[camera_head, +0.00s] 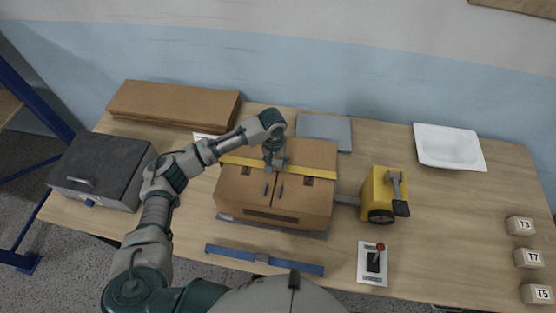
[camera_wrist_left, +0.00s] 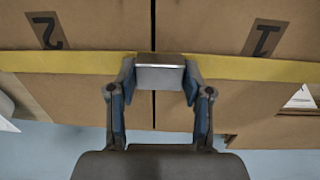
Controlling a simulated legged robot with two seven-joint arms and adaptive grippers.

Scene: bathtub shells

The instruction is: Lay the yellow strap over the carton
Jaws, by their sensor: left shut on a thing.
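The brown carton (camera_head: 287,220) sits mid-table with its top flaps meeting at a centre seam; it also shows in the left wrist view (camera_wrist_left: 215,28). The yellow strap (camera_head: 310,172) stretches left to right across the carton's top, reaching past its left edge; it also shows in the wrist view (camera_wrist_left: 70,63). My left gripper (camera_head: 273,188) is above the carton's middle. In the wrist view, its fingers (camera_wrist_left: 160,78) are shut on a grey metal clip (camera_wrist_left: 160,72) on the strap, over the seam. Whether the strap touches the carton there is unclear.
A yellow machine (camera_head: 378,193) with a dark handle stands right of the carton. In front are a blue bar (camera_head: 230,253) and a red-knobbed lever (camera_head: 374,262). A dark box (camera_head: 105,165) is left, flat cardboard (camera_head: 170,103) behind, a white tub (camera_head: 448,150) back right, labelled blocks (camera_head: 528,258) far right.

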